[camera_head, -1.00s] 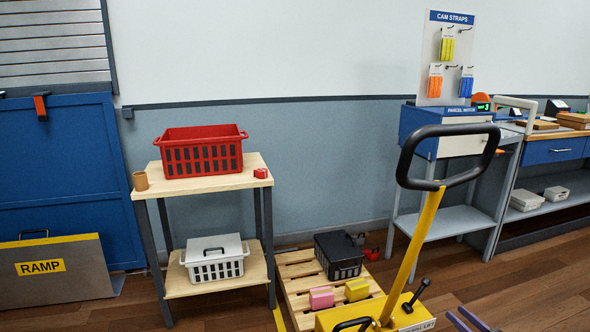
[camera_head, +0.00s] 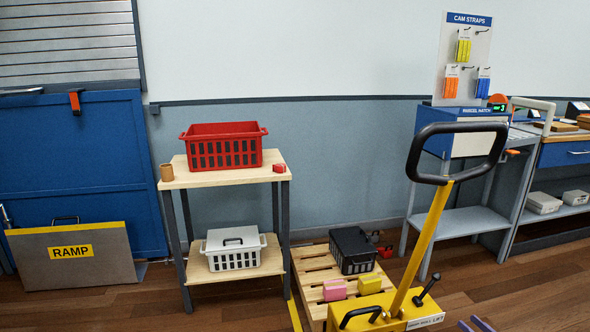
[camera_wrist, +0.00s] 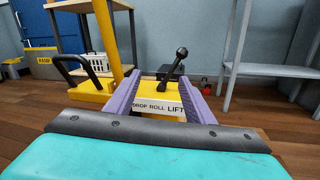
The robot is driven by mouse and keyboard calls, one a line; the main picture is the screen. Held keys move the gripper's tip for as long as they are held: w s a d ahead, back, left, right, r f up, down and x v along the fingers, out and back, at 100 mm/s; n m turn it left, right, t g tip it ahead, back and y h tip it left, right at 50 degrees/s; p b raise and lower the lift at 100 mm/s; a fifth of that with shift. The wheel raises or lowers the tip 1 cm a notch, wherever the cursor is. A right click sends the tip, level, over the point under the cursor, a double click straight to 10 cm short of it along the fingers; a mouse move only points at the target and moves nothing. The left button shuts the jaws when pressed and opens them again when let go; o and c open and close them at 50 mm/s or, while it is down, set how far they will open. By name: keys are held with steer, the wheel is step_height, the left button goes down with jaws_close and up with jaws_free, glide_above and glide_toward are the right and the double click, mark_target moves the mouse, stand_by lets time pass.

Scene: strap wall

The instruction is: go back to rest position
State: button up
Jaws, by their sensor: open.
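My gripper (camera_wrist: 158,84) shows in the wrist view as two purple fingers spread apart, with nothing held between them. Its fingertips also show at the bottom edge of the head view (camera_head: 475,325). Beyond the fingers in the wrist view is the yellow lift truck (camera_wrist: 160,103), with a "DROP ROLL LIFT" label and a black-knobbed lever (camera_wrist: 174,66). In the head view, the yellow lift truck (camera_head: 398,312) has a black loop handle and stands left of my fingertips. The rest of my arm is out of the head view.
A wooden pallet (camera_head: 312,272) bears a black crate (camera_head: 352,250) and pink and yellow blocks. A shelf table (camera_head: 205,179) with a red basket (camera_head: 222,146) stands to its left. The grey ramp board (camera_head: 110,262) leans at far left. A parcel station (camera_head: 463,132) stands right.

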steer(key=s+a+f+n+g+y+p, duration=0.1)
steer(key=s+a+f+n+g+p, duration=0.2)
steer(key=a, duration=0.8)
steer(key=s+a+f+n+g+y+p, duration=0.1)
steer(key=a+f+n+g+p, duration=0.25)
steer(key=a, duration=0.75)
steer(key=s+a+f+n+g+y+p, duration=0.1)
steer(key=s+a+f+n+g, duration=0.25)
steer(key=a, duration=0.75)
steer(key=s+a+f+n+g+h+p, duration=0.25)
steer(key=s+a+n+g+p, duration=0.5)
steer(key=s+a+n, duration=0.75)
steer(key=s+r+n+g+h+p, duration=0.2)
steer(key=s+n+h, duration=0.1)
steer(key=s, duration=0.5)
steer(key=s+d+r+n+g+h+p, duration=0.1)
steer(key=s+r+n+g+h+p, duration=0.1)
steer(key=s, duration=0.5)
steer(key=r+n+g+h, duration=0.1)
steer(key=n+h, duration=0.1)
steer(key=n, duration=0.1)
steer(key=shift+s+d+n, duration=0.3)
steer(key=shift+s, duration=0.1)
steer(key=shift+c, duration=0.3)
